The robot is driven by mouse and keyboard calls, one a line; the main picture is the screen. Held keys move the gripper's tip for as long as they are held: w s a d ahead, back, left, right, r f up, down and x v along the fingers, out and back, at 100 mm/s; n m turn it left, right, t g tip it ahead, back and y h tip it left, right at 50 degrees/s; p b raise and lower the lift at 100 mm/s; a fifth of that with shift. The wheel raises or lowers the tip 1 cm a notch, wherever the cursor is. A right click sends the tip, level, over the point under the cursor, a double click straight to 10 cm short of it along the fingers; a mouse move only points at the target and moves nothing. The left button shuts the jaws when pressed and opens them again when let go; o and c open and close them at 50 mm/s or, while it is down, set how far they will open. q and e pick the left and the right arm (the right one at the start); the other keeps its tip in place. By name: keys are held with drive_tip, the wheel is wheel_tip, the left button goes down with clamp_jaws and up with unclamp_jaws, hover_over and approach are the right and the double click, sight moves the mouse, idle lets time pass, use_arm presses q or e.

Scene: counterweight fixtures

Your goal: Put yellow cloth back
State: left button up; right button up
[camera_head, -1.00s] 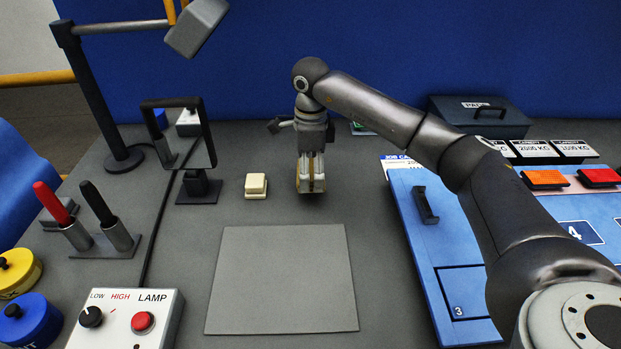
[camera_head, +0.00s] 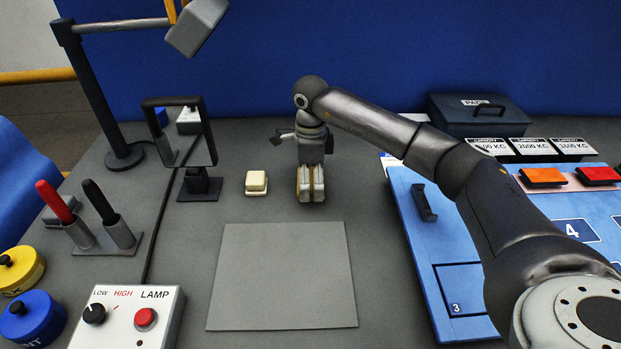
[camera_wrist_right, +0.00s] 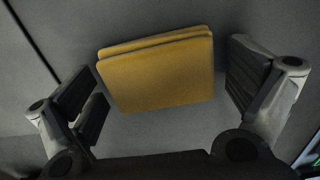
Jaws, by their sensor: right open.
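The yellow cloth (camera_wrist_right: 157,77) lies folded on the grey table in the right wrist view. My right gripper (camera_wrist_right: 168,92) is open around it, with one finger pad on each side and a gap between cloth and pads. In the head view my right gripper (camera_head: 311,197) points down at the table, beyond the grey mat and right of a cream block. There the cloth is mostly hidden by the gripper. My left gripper is not in view.
A cream block (camera_head: 256,183) sits just left of the right gripper. A framed mirror (camera_head: 181,145) stands farther left. The grey mat (camera_head: 282,277) in front is bare. A blue board (camera_head: 425,260) lies to the right, under my right arm. A dark box (camera_head: 480,116) stands behind.

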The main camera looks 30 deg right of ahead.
drive_tip(key=shift+r, duration=0.3)
wheel_tip(320, 180, up, 12)
drive_tip(key=b, duration=0.1)
drive_tip(key=shift+b, duration=0.3)
